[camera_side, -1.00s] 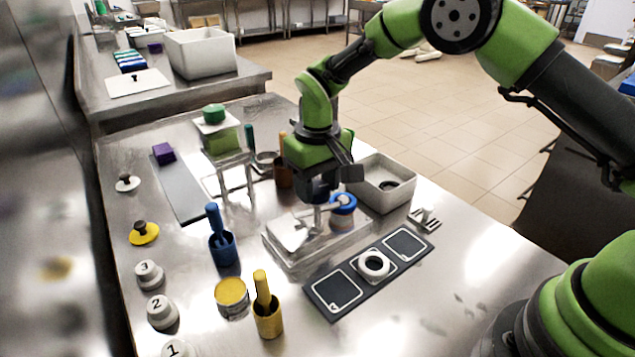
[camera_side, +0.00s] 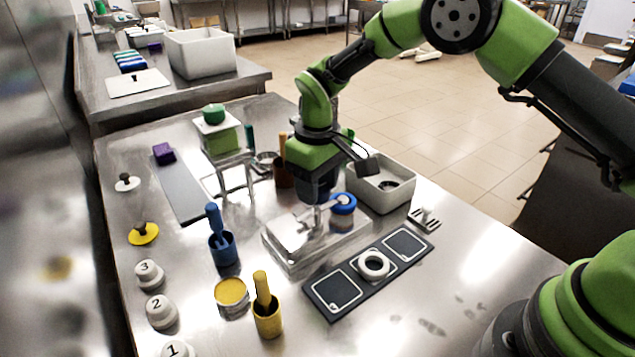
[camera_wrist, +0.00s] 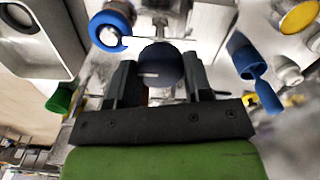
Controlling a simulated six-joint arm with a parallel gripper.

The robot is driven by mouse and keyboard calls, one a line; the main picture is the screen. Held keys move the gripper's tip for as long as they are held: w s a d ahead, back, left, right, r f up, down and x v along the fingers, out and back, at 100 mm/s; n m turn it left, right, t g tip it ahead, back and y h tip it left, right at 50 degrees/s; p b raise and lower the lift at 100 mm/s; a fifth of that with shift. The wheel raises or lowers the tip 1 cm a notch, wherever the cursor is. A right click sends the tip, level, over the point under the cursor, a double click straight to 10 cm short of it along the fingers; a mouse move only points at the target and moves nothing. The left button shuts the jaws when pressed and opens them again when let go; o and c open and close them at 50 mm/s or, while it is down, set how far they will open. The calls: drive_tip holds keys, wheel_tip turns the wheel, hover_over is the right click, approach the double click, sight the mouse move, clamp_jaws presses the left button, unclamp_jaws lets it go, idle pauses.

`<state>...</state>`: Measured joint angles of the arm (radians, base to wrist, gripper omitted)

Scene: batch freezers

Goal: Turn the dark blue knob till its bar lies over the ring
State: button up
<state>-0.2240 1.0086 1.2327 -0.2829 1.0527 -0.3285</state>
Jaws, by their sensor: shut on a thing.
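The dark blue knob (camera_wrist: 161,66) sits between the two fingers of my gripper (camera_wrist: 160,78) in the wrist view. The fingers are shut on it from both sides. In the side view my gripper (camera_side: 318,190) points down over a low metal housing (camera_side: 290,250), and it mostly hides the knob. A pale bar (camera_side: 326,208) reaches from below the gripper toward a bright blue ring (camera_side: 344,203). The blue ring also shows in the wrist view (camera_wrist: 124,19), up and left of the knob. How fully the bar covers the ring is hard to tell.
A white bin (camera_side: 392,198) stands behind the housing. A dark panel with a white ring (camera_side: 374,265) lies in front. A blue holder (camera_side: 223,249), a yellow holder (camera_side: 268,320) and a yellow-topped tin (camera_side: 231,292) stand to the left. The front right counter is clear.

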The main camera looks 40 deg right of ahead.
drive_tip(key=o, duration=0.9)
wheel_tip(320, 180, up, 9)
drive_tip(key=shift+r, duration=0.5)
